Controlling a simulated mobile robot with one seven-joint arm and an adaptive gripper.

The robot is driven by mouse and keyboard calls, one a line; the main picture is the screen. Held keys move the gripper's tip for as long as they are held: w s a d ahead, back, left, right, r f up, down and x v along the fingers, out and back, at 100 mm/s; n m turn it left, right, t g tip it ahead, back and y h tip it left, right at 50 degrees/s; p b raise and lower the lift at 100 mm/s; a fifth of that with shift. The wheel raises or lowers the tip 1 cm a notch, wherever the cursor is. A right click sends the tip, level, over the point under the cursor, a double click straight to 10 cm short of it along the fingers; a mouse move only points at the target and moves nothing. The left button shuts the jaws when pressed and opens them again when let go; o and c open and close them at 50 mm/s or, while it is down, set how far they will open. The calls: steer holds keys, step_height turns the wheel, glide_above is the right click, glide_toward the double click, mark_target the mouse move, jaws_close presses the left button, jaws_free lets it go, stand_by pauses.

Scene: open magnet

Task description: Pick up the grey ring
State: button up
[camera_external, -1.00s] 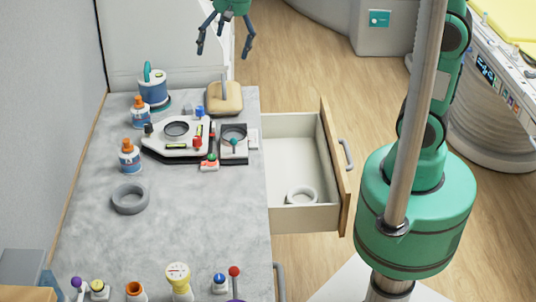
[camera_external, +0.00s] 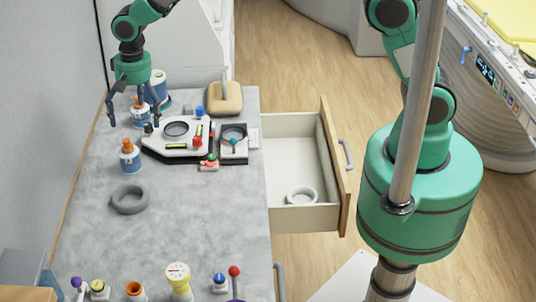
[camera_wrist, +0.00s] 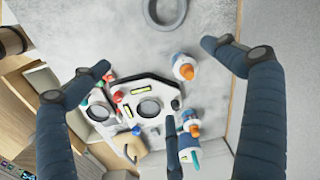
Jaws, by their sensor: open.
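A grey ring (camera_external: 130,199) lies flat on the grey countertop, left of its middle. It shows at the top edge of the wrist view (camera_wrist: 165,12), partly cut off. A paler ring (camera_external: 302,195) lies inside the open drawer. My gripper (camera_external: 134,119) has three dark fingers, spread apart and empty. It hangs over the back left of the counter near the orange-capped bottles, farther back than the counter ring and well apart from it. In the wrist view its fingers (camera_wrist: 160,85) stand wide around the instrument plate and bottles below.
An orange-capped bottle (camera_external: 130,156) stands between my gripper and the counter ring. An instrument plate (camera_external: 178,136) with knobs is to the right, beside a small square device (camera_external: 234,143). Several knobs and a yellow gauge (camera_external: 178,276) line the front. The counter around the ring is clear.

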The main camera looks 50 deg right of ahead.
steer(key=p, duration=0.2)
glide_above(131, 201)
step_height(131, 201, down, 9)
steer(key=shift+a+r+g, duration=0.1)
steer(key=shift+r+g, duration=0.1)
steer(key=shift+g, duration=0.1)
steer(key=shift+f+p, duration=0.45)
steer(key=shift+f, duration=3.85)
steer(key=shift+f, duration=0.1)
steer(key=shift+f+p, duration=0.4)
steer(key=shift+f, duration=2.05)
steer(key=c, duration=1.2)
